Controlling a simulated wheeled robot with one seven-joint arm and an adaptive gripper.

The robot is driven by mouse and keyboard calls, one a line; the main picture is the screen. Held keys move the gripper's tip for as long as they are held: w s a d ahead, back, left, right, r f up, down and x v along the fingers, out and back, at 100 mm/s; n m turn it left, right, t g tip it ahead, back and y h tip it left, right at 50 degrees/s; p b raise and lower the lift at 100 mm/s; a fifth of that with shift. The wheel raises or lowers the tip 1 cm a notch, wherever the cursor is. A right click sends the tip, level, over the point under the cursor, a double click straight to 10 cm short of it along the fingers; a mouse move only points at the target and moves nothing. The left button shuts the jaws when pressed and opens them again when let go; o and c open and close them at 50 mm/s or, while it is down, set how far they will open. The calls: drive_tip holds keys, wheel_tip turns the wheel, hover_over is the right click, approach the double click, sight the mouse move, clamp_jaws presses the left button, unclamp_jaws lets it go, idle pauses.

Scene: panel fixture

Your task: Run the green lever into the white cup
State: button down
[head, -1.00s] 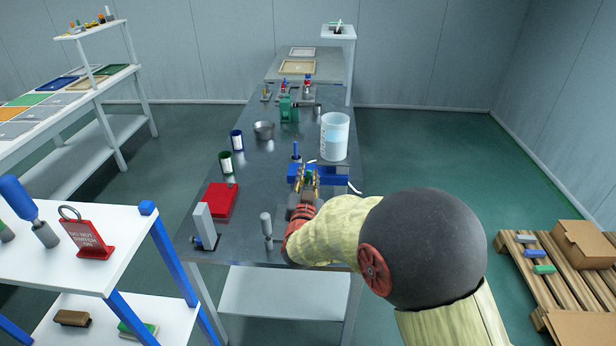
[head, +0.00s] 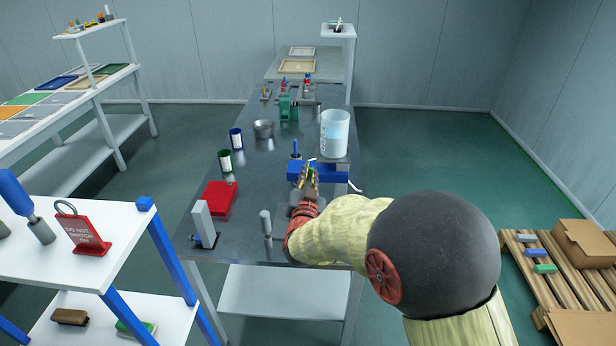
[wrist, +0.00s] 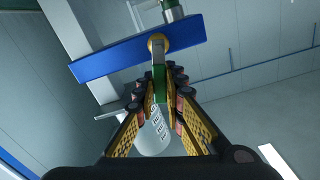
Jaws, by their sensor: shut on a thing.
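The green lever (wrist: 159,82) is between the fingers of my gripper (wrist: 161,98) in the wrist view, reaching up to a brass-coloured pivot on a blue bar (wrist: 112,58). My gripper is shut on the lever. In the head view my gripper (head: 311,178) is at the front of the blue fixture (head: 331,171), and its fingers hide most of the lever. The tall white cup (head: 334,140), with a light-blue patch and printed marks, stands on the bench behind the fixture. A white cup with marks also shows behind my fingers in the wrist view (wrist: 153,139).
A red box (head: 220,200), a grey upright block (head: 203,222) and a grey-handled tool (head: 266,222) are on the near bench. Green (head: 225,161) and blue (head: 236,139) cans and a metal pot (head: 263,129) stand to the left. A green fixture (head: 288,107) is farther back.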

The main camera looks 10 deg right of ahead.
drive_tip(key=shift+s+d+f+m+b, duration=0.1)
drive_tip(key=shift+d+f+m+b, duration=0.2)
drive_tip(key=shift+m+b, duration=0.8)
drive_tip(key=shift+s+d+f+m+b, duration=0.15)
drive_tip(key=shift+d+m+b, duration=0.2)
drive_tip(key=shift+m+b, duration=0.75)
drive_tip(key=shift+s+d+f+m+b, duration=0.1)
drive_tip(key=shift+d+f+m+b, duration=0.2)
drive_tip(key=shift+m+b, duration=0.8)
drive_tip(key=c, duration=1.8)
unclamp_jaws()
drive_tip(key=shift+c, duration=0.2)
drive_tip(key=v, duration=1.2)
drive_tip(key=shift+r, duration=0.1)
